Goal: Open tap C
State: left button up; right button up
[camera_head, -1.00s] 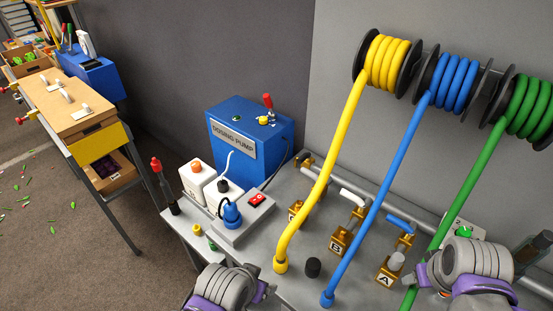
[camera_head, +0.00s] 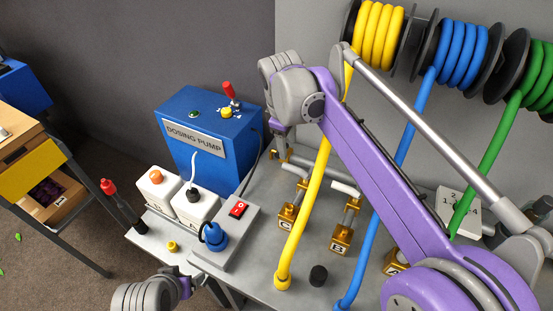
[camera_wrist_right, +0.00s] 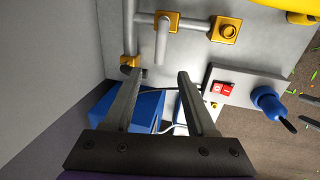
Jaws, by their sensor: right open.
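Tap C's brass block (camera_head: 287,216) with the letter C stands on the grey bench, left of the yellow hose. Its pale lever (camera_head: 294,168) lies behind the block, across the thin pipe. In the right wrist view the pale lever (camera_wrist_right: 163,45) hangs beside a brass block (camera_wrist_right: 227,28). My right gripper (camera_wrist_right: 160,76) is open and empty, its fingertips apart from the lever and just below it in that view. In the head view my right arm reaches in from the right, and its fingers are largely hidden. My left gripper (camera_head: 190,286) is low on the left; its jaw opening is unclear.
Tap B (camera_head: 341,240) stands to the right of C, with the yellow hose (camera_head: 308,208) between them. The blue dosing pump (camera_head: 198,140) is left of my right gripper.

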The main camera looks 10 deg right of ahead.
aim_at(291, 166)
jog(key=f, duration=0.3)
jog(key=w+d+f, duration=0.1)
jog(key=f, duration=0.6)
jog(key=shift+w+d, duration=0.15)
jog(key=shift+d, duration=0.05)
jog(key=shift+c, duration=0.4)
grip_shut()
dwell(0.7)
